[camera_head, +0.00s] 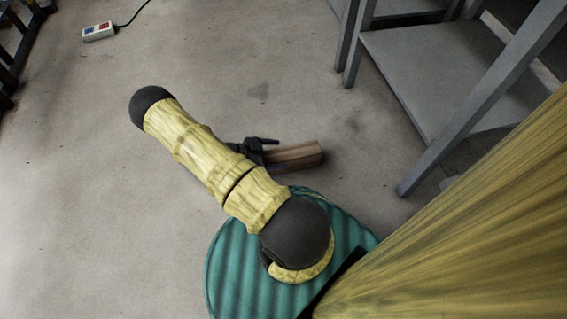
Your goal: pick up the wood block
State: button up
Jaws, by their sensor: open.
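The wood block (296,156) is a brown, elongated piece on the concrete floor, near the middle of the head camera view. My gripper (268,150) is dark and sits at the block's left end, partly hidden behind my yellow arm. It is open, with a finger showing along the upper side of the block's left end. The block's left end is hidden by the gripper and arm. I cannot tell whether the fingers touch the block.
A grey metal table or shelf frame (440,75) stands at the upper right, with a leg (420,172) to the right of the block. A white control box (98,32) with a black cable lies at the upper left. The floor on the left is clear.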

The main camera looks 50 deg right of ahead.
jog(key=shift+s+d+f, duration=0.15)
jog(key=shift+s+d, duration=0.1)
jog(key=shift+d, duration=0.15)
jog(key=shift+c, duration=0.2)
grip_shut()
